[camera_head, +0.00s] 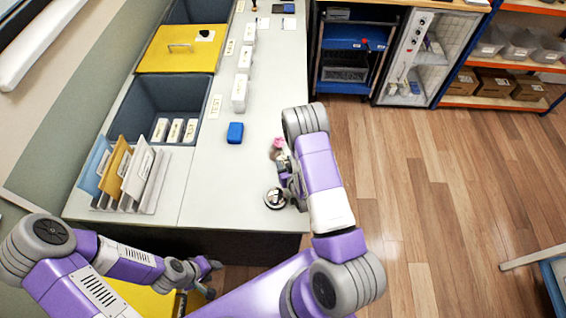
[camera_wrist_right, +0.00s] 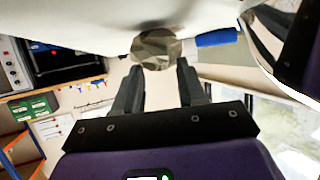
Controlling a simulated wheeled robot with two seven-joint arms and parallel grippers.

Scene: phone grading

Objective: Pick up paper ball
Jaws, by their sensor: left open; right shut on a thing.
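The paper ball (camera_wrist_right: 157,48) is a crumpled, faceted grey-brown lump in the right wrist view. It sits between the fingertips of my right gripper (camera_wrist_right: 160,66), which is shut on it, close to the pale table surface. In the head view my right gripper (camera_head: 282,168) is at the table's right edge, partly hidden by its own arm. A small pinkish thing (camera_head: 277,146) shows beside it; I cannot tell whether it is the ball. My left gripper (camera_head: 212,279) is open and empty, low in front of the table's near edge.
A round shiny metal thing (camera_head: 275,198) stands just below the right gripper. A blue box (camera_head: 235,132) lies to its left. The table between is clear.

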